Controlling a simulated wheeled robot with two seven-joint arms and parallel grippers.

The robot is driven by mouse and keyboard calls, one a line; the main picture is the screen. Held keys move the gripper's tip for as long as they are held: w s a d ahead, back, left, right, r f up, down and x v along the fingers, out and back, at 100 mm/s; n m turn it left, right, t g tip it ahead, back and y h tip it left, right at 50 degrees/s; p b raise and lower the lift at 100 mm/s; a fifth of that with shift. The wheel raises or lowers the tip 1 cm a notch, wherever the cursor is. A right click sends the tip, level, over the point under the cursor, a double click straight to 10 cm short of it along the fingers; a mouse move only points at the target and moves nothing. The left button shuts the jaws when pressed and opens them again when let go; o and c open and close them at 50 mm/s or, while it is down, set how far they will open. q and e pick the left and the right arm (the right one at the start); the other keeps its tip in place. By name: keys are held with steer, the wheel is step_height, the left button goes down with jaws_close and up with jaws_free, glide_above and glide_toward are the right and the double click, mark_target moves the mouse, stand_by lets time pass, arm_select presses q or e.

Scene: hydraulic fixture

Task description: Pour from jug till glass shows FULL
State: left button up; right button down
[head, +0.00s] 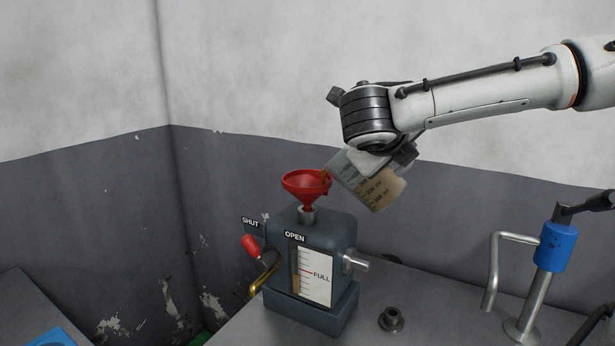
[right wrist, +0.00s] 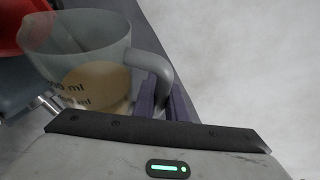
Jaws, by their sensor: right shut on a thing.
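A clear jug (head: 368,181) with black ml marks and tan liquid is tilted left, its lip at the red funnel (head: 300,184). A small brownish patch shows at the lip; I cannot tell if it is a stream. My right gripper (head: 402,154) is above the jug; in the right wrist view it is shut on the handle of the jug (right wrist: 90,45). The funnel stands in the top of a dark grey tank (head: 328,229). The sight glass (head: 296,273) on its front holds brownish liquid in its lower part, seemingly below the FULL line. My left gripper is out of view.
A red-handled lever (head: 251,245) on the tank's left leans toward the SHUT label, away from OPEN. A dark round fitting (head: 391,319) lies on the grey bench (head: 425,298). A blue-collared metal post (head: 556,246) and bent pipe stand at right. Walls are close behind.

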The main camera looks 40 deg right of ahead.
steer(key=shift+w+r+n, duration=0.15)
steer(key=shift+r+n, duration=0.15)
steer(key=shift+r, duration=0.2)
stand_by(1.0)
steer(key=s+d+f+m+t+y+b, duration=0.1)
steer(key=s+f+m+t+b, duration=0.1)
steer(key=f+b, duration=0.3)
steer(key=s+d+f+m+t+y+b, duration=0.1)
steer(key=s+f+m+t+b, duration=0.1)
steer(key=s+f+m+b, duration=0.1)
steer(key=shift+d+f+m+t+b, duration=0.25)
steer(key=shift+f+m+b, duration=0.7)
steer(key=shift+f, duration=0.55)
